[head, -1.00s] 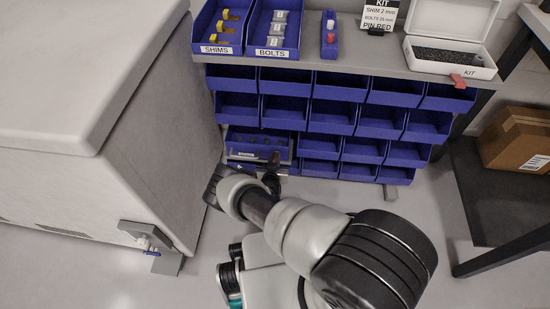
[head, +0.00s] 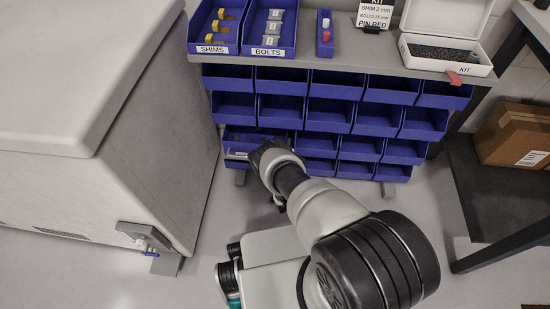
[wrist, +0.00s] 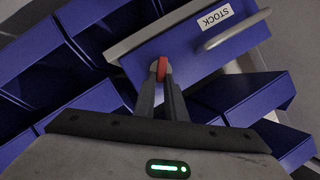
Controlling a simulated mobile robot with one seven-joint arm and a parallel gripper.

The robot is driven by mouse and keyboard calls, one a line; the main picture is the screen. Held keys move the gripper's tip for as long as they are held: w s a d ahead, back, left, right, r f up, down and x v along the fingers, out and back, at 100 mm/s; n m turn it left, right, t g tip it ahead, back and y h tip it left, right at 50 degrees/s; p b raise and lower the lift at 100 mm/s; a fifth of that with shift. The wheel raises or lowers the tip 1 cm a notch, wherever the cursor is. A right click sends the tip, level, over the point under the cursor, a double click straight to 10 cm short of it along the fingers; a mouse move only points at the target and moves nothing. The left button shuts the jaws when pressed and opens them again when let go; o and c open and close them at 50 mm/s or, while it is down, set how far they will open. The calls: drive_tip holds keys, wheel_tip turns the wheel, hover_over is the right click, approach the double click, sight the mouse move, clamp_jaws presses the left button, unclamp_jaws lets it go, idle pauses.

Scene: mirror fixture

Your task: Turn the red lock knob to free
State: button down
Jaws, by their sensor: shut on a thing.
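The red lock knob (wrist: 162,69) is on the front of a blue drawer (wrist: 196,62) labelled STOCK, seen tilted in the wrist view. My gripper (wrist: 160,76) is shut on the knob, with one finger on each side of it. The knob shows as a narrow red strip between the fingertips, so its exact setting is hard to read. A pale bar handle (wrist: 236,29) is on the drawer front, right of the knob. In the head view the drawer (head: 240,141) is low at the rack's left, and my wrist hides the knob and fingertips.
Blue bins (head: 330,115) fill the rack around the drawer. A large grey cabinet (head: 160,130) stands close on the left. The shelf above holds the shims bin (head: 216,30), bolts bin (head: 268,35) and white kit box (head: 445,55).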

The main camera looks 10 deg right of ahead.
drive_tip(key=shift+w+d+m, duration=0.1)
drive_tip(key=shift+d+m, duration=0.05)
drive_tip(key=shift+m, duration=0.35)
drive_tip(key=shift+y, duration=0.4)
drive_tip(key=c, duration=1.8)
unclamp_jaws()
drive_tip(key=shift+f, duration=0.1)
